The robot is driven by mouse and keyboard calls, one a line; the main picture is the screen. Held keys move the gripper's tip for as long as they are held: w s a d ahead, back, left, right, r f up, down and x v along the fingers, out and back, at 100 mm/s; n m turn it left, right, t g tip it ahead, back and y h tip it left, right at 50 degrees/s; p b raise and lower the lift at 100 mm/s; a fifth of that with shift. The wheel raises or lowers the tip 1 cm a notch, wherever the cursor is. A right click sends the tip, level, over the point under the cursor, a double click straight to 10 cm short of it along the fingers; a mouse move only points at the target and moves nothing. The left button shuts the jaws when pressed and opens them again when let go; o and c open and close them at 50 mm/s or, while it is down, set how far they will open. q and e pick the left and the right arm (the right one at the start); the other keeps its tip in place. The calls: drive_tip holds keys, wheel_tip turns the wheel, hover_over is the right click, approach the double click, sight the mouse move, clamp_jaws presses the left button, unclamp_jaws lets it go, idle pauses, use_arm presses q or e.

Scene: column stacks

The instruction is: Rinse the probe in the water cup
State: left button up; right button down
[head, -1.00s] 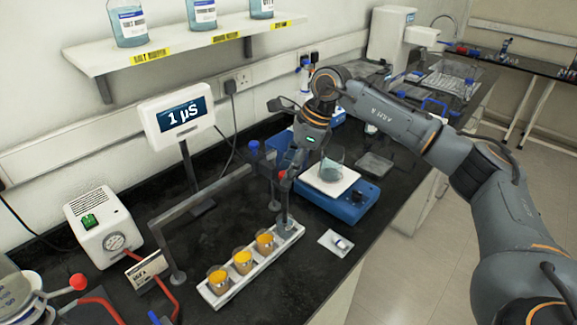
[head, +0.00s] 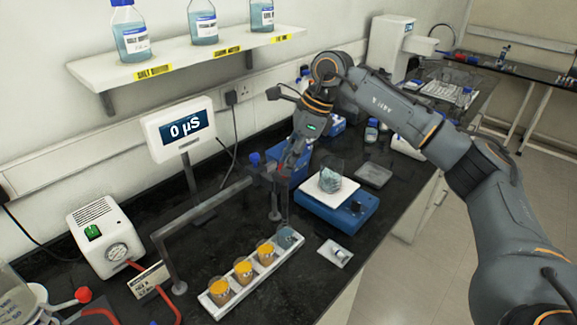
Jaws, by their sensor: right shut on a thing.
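My right gripper (head: 288,166) is shut on the probe (head: 284,190), a thin dark stick with a red part near the fingers, partly hard to tell from the stand post behind it. The water cup (head: 289,238) is the bluish-grey cup at the far end of a white rack (head: 248,284). The probe hangs above and slightly behind this cup, apart from it. Three cups with orange liquid (head: 243,270) fill the rest of the rack. The meter display (head: 179,129) reads 0 µS. My left gripper is not in view.
A dark bar stand (head: 205,208) runs behind the rack. A blue scale (head: 338,206) with a beaker (head: 331,174) stands right of the gripper. A small white dish (head: 334,254) lies near the bench's front edge. A white pump box (head: 104,238) stands at left.

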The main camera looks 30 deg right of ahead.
drive_tip(key=shift+w+r, duration=0.1)
drive_tip(key=shift+r, duration=0.15)
drive_tip(key=c, duration=1.2)
unclamp_jaws()
drive_tip(key=shift+o, duration=0.6)
drive_tip(key=v, duration=1.2)
